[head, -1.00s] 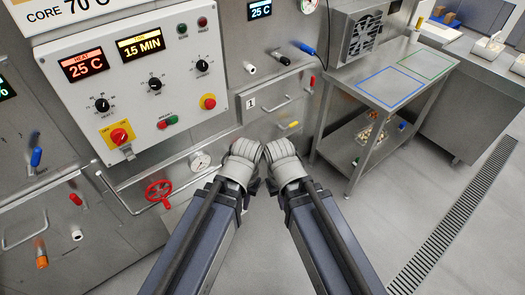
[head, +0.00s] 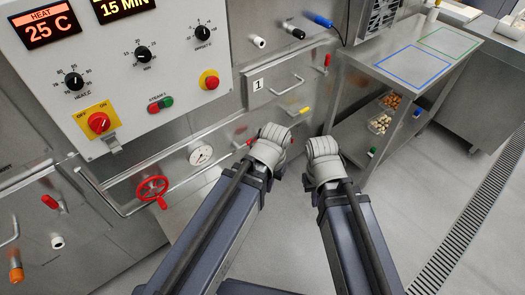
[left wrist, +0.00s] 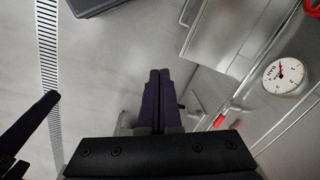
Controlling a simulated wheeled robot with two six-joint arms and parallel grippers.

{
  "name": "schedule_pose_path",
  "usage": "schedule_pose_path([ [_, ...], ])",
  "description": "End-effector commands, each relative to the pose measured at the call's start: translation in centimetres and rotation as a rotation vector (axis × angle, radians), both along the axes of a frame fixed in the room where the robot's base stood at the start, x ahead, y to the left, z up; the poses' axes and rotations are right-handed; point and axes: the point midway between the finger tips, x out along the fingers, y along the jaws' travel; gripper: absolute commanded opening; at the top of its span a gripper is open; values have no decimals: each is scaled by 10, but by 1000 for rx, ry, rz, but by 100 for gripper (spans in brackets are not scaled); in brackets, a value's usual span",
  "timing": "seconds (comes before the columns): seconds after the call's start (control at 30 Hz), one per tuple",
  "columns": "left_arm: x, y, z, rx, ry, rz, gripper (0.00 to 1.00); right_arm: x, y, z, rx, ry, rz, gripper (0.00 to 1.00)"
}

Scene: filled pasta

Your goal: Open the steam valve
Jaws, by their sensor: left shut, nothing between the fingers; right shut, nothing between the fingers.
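The steam valve is probably the red handwheel (head: 152,190) on the pipe below the control panel, in the lower left of the head view. A sliver of it shows at the top right of the left wrist view (left wrist: 313,8). A round pressure gauge (head: 201,155) sits right of the wheel; it also shows in the left wrist view (left wrist: 283,75). My left gripper (head: 274,134) is shut and empty, right of the gauge and apart from the wheel. My right gripper (head: 322,147) is shut and empty, further right. The wheel is unobstructed in the head view.
The control panel (head: 120,60) has dials, a red-yellow switch (head: 98,122) and buttons. A drawer marked 1 (head: 275,84) and small coloured levers are on the steel front. A steel table (head: 412,60) with a lower shelf stands at right. The floor (head: 440,160) beside it is clear.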

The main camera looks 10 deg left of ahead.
Motion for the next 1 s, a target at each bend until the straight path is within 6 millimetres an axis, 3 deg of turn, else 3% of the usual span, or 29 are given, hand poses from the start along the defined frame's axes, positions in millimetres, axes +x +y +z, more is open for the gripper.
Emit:
schedule_pose_path([
  [0.03,2,3,-29,-4,-3,10,0,0,0,-29,0,0,1,0],
  [0.67,30,43,-192,-14,-49,60,0,1,0,-192,-1,-2,6,0],
  [1.0,66,71,-278,77,-91,-103,0,1,0,-281,-2,-3,9,0],
])
